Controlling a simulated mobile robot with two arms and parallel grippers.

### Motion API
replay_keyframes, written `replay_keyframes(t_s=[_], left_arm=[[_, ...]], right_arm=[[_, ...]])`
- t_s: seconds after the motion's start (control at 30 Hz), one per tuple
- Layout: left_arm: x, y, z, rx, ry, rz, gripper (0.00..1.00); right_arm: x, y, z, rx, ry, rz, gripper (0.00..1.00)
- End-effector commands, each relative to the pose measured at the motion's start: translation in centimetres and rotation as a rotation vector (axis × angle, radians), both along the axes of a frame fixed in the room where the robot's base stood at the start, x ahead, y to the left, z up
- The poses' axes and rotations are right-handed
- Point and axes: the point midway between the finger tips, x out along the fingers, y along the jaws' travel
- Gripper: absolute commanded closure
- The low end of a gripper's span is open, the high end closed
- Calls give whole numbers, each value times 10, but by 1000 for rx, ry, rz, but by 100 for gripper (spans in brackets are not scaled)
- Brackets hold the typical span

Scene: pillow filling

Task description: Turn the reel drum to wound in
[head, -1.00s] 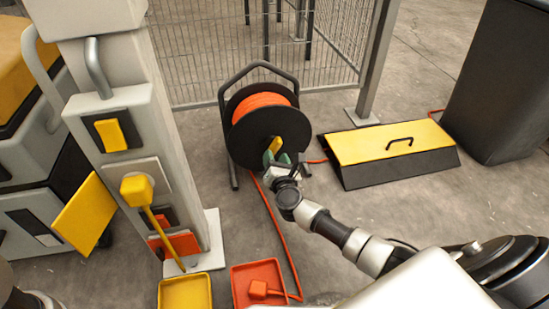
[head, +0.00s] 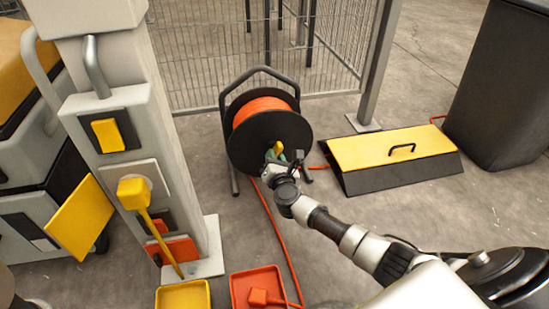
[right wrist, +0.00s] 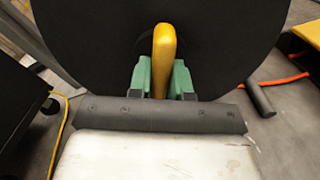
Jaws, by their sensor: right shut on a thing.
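The reel drum (head: 262,137) is a black disc wound with orange cable (head: 263,106). It stands in a dark tubular frame (head: 222,100) on the floor. A yellow handle (right wrist: 164,58) sticks out of the drum's face near its middle and stands about upright in the right wrist view. My right gripper (head: 277,155) is at the handle. Its green fingers (right wrist: 163,76) are shut on the handle, one on each side. The arm partly hides the drum's lower right in the head view. My left gripper is not in view.
A grey post (head: 140,120) with a yellow switch, a yellow plug and an open yellow flap stands at left. A yellow tray (head: 184,296) and a red tray (head: 240,289) lie in front. A yellow-topped box (head: 375,150) is at right; wire fencing (head: 195,70) is behind.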

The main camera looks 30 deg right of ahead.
Motion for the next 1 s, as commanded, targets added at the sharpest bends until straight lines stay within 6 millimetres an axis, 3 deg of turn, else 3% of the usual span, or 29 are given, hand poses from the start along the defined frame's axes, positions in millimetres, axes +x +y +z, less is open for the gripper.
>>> replay_keyframes(t_s=[0.87,0.9,1.0], left_arm=[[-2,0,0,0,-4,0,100],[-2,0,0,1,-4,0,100],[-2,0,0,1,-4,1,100]], right_arm=[[0,0,0,100,-27,-1,100],[0,0,0,100,-27,-1,78],[0,0,0,100,-27,-1,63]])
